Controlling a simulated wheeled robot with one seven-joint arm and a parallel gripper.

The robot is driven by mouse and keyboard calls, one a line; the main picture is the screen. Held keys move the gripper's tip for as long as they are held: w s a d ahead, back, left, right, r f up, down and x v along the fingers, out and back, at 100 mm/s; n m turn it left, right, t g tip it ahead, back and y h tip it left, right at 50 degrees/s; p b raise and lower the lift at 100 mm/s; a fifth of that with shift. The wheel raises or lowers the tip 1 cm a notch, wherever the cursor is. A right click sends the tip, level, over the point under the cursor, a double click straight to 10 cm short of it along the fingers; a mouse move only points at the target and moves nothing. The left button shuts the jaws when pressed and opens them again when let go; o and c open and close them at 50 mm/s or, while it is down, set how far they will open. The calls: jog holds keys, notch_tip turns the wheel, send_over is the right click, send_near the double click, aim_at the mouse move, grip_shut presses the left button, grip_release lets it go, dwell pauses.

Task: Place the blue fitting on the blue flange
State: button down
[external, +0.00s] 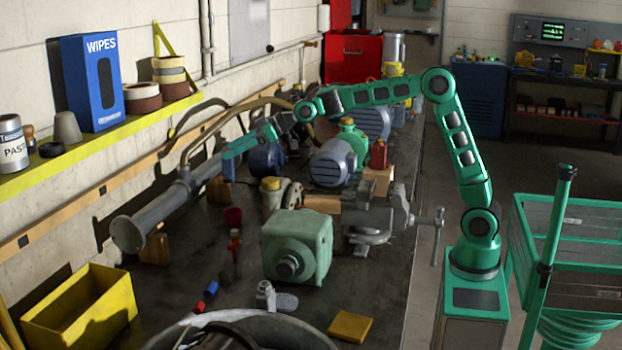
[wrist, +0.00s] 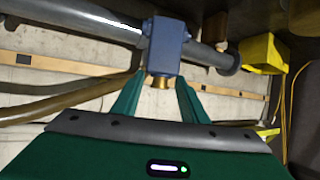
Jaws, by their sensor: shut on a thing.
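My gripper (external: 230,152) is at the left of the bench, beside the grey pipe (external: 165,212). Its green fingers (wrist: 160,80) are shut on the blue fitting (wrist: 168,42), a blocky piece with a brass-coloured lower end. In the external view the fitting (external: 228,168) is a small blue patch at the fingertips, partly hidden. In the wrist view it overlaps the grey pipe (wrist: 95,22); I cannot tell whether they touch. A dark blue round body (external: 265,158) stands right of the fingers, partly behind my arm. I cannot make out for sure which part is the blue flange.
A yellow shelf (external: 60,165) runs along the wall at left. A green motor (external: 298,245), a grey-blue motor (external: 333,160) and a vise (external: 375,215) crowd the bench middle. A yellow bin (external: 85,310) stands front left.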

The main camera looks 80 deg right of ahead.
jog(key=s+d+r+n+y, duration=0.1)
jog(key=s+d, duration=0.2)
jog(key=d, duration=0.6)
jog(key=s+d, duration=0.4)
jog(key=d, duration=0.5)
notch_tip(320, 180, down, 14)
jog(key=shift+w+a+f, duration=0.2)
jog(key=shift+w+a, duration=0.05)
jog(key=shift+w, duration=0.05)
jog(key=c, duration=1)
grip_release()
jog(key=shift+f, duration=0.15)
jog(key=shift+c, duration=0.2)
jog(key=v, duration=1.2)
jog(key=shift+r, duration=0.35)
